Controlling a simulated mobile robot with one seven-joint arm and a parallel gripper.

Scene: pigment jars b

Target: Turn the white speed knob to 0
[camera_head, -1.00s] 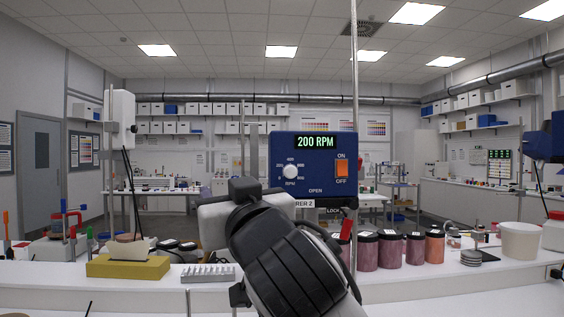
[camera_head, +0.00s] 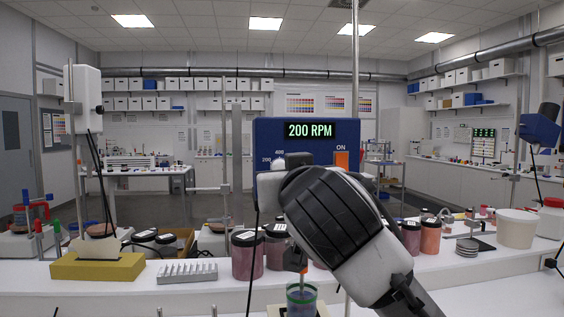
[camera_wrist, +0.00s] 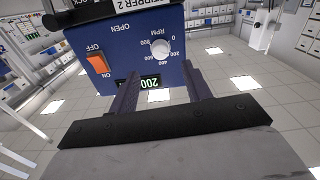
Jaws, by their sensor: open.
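The blue stirrer box (camera_head: 325,150) shows a green display (camera_head: 310,130) reading 200 RPM. Its orange ON/OFF switch (camera_head: 341,160) is at the right. The white speed knob (camera_wrist: 159,49) shows in the wrist view, which is upside down, with its RPM scale around it. The knob's pointer is too small to read.
Under the box, a beaker (camera_head: 301,300) stands beside my arm. Lidded jars of dark red and orange pigment (camera_head: 247,256) line the bench. A metal rod (camera_head: 355,70) rises behind the box.

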